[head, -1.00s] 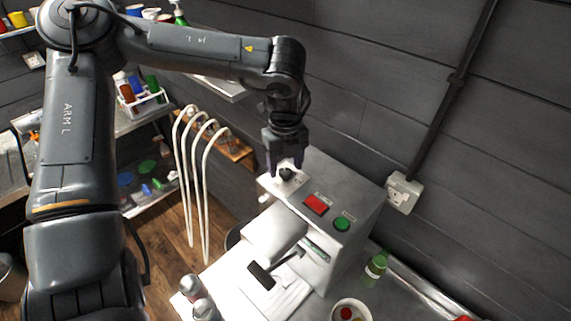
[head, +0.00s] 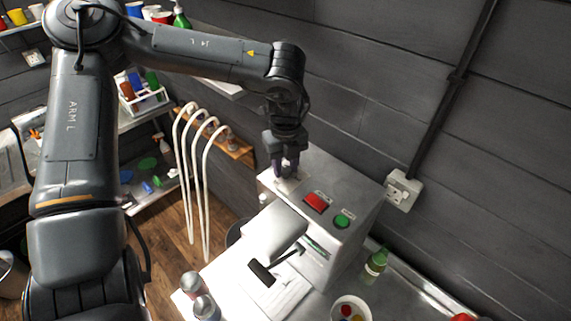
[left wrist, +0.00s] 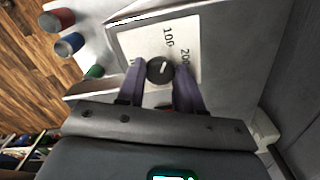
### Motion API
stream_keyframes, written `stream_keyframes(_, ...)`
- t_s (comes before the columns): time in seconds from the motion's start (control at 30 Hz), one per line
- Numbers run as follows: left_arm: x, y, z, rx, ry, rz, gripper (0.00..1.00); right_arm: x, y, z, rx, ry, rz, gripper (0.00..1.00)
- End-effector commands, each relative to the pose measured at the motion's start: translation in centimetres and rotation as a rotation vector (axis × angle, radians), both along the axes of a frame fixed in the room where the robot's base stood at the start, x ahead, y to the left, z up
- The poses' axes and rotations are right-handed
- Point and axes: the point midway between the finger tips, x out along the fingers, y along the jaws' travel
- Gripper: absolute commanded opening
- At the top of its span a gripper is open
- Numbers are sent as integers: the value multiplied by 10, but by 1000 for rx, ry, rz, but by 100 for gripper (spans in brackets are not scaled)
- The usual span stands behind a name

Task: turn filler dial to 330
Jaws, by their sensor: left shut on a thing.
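The filler (head: 352,186) is a pale grey box on the bench, with a red and a green button on top. Its dial (left wrist: 160,69) is a round black knob with a white pointer line, on a white scale plate (left wrist: 135,40). The figures 100 and 200 show on the plate; other marks are partly hidden. The pointer line runs up and slightly right in the left wrist view. My left gripper (head: 287,172) points down over the filler's far left corner, hiding the dial in the head view. Its purple fingers are shut on the dial. My right gripper is not in view.
The red button (head: 316,203) and green button (head: 342,221) are close to my left gripper. White curved pipes (head: 205,170) stand to the left. A wall is behind.

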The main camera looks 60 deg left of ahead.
Motion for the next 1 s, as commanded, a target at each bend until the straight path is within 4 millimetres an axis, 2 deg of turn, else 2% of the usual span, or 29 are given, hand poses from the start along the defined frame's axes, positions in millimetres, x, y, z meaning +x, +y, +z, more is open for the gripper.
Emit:
stream_keyframes(0.37,0,0,1,1,1,-133,5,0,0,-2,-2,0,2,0)
stream_keyframes(1.0,0,0,1,1,1,-715,5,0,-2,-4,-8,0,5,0)
